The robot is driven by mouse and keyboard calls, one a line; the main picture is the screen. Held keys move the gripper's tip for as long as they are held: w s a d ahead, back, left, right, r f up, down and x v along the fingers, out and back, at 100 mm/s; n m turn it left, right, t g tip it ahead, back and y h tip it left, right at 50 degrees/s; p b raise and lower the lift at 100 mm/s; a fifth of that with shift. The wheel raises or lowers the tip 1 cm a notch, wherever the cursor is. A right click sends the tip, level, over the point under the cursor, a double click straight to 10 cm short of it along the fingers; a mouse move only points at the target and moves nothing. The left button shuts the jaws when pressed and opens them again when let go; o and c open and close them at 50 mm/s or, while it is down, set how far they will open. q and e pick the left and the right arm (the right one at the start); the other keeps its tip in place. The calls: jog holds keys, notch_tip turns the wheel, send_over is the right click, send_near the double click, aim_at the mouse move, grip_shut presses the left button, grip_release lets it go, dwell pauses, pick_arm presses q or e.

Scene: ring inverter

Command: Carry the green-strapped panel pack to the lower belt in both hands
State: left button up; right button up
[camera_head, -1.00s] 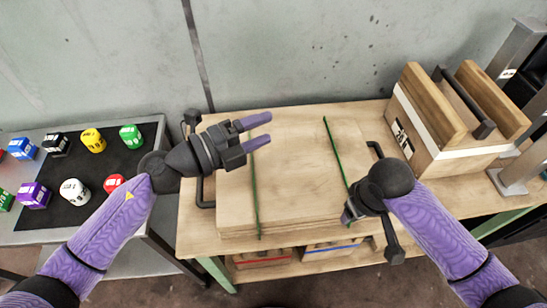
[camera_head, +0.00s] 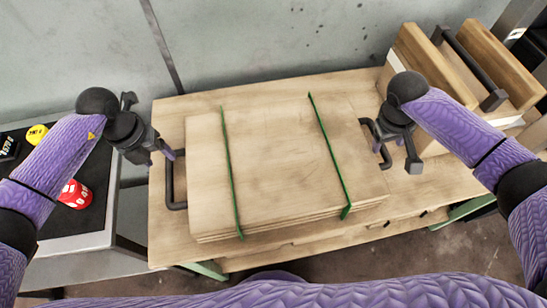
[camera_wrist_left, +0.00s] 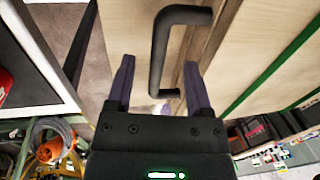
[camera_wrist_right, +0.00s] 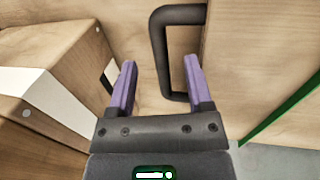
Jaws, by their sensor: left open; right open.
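The green-strapped panel pack (camera_head: 278,165) is a stack of flat wooden panels with two green straps, lying on the wooden bench. It has a black handle at each side. My left gripper (camera_head: 168,155) is open at the left handle (camera_head: 173,187); in the left wrist view the handle (camera_wrist_left: 163,50) shows ahead, between the spread fingers (camera_wrist_left: 158,85). My right gripper (camera_head: 398,165) is open by the right handle (camera_head: 375,140); in the right wrist view the handle (camera_wrist_right: 162,50) stands ahead, between the spread fingers (camera_wrist_right: 160,85). Neither gripper is closed on a handle. No lower belt is recognisable.
The wooden bench (camera_head: 165,240) carries the pack. A wooden crate (camera_head: 470,55) with a black handle stands right of the pack, close to my right arm. A dark mat (camera_head: 95,185) with coloured blocks, including a red one (camera_head: 76,195), lies on the left table.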

aim_at(168, 164)
pick_arm(q)
jog(key=f, duration=0.2)
jog(key=d+f, duration=0.1)
jog(key=f, duration=0.2)
jog(key=shift+w+f, duration=0.1)
jog(key=shift+f, duration=0.05)
pick_arm(e)
jog(key=x, duration=0.5)
jog(key=shift+f, duration=0.2)
pick_arm(q)
jog(key=c, duration=0.9)
pick_arm(e)
grip_shut()
pick_arm(q)
jog(key=shift+w, duration=0.1)
pick_arm(e)
jog(key=shift+w+d+r, duration=0.1)
